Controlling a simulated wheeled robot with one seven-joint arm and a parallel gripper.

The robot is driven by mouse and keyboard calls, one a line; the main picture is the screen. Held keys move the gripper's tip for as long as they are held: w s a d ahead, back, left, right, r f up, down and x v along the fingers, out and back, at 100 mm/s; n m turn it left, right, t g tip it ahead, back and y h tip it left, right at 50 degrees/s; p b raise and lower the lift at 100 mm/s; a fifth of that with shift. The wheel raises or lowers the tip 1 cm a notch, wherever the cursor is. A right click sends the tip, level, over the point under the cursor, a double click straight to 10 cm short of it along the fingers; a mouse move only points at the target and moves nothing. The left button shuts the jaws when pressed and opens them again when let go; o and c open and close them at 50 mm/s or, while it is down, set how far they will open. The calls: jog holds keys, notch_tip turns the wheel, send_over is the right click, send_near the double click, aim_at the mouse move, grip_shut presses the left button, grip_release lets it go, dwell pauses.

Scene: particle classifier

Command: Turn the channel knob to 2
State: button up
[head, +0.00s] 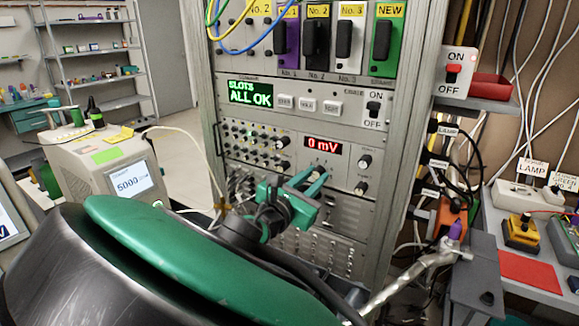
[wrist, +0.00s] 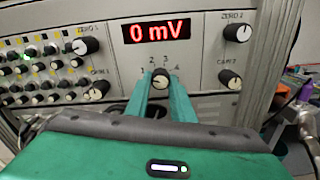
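The channel knob (wrist: 160,79) is a small black knob with a light face in the wrist view, below the red "0 mV" display (wrist: 156,32). The numbers 1 to 4 are printed in an arc around it. I cannot tell surely which number its mark points at. My gripper (wrist: 161,88) has its two green fingers apart, one on each side of the knob. Whether they touch it is unclear. In the head view my gripper (head: 311,183) is in front of the panel under the display (head: 323,144), and the knob is hidden there.
The ZERO 1 knob (wrist: 85,46) and another knob (wrist: 97,90) are to the left, with rows of small knobs beyond. The ZERO 2 knob (wrist: 238,33) and a knob below it (wrist: 229,78) are to the right. Cables and a lamp switch box (head: 524,187) are at the right.

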jog(key=shift+a, duration=0.15)
grip_shut()
jog(key=shift+m, duration=0.3)
jog(key=m, duration=0.3)
jog(key=shift+m, duration=2.6)
jog(key=o, duration=1)
grip_release()
jog(key=shift+w, duration=0.1)
jog(key=shift+c, duration=0.2)
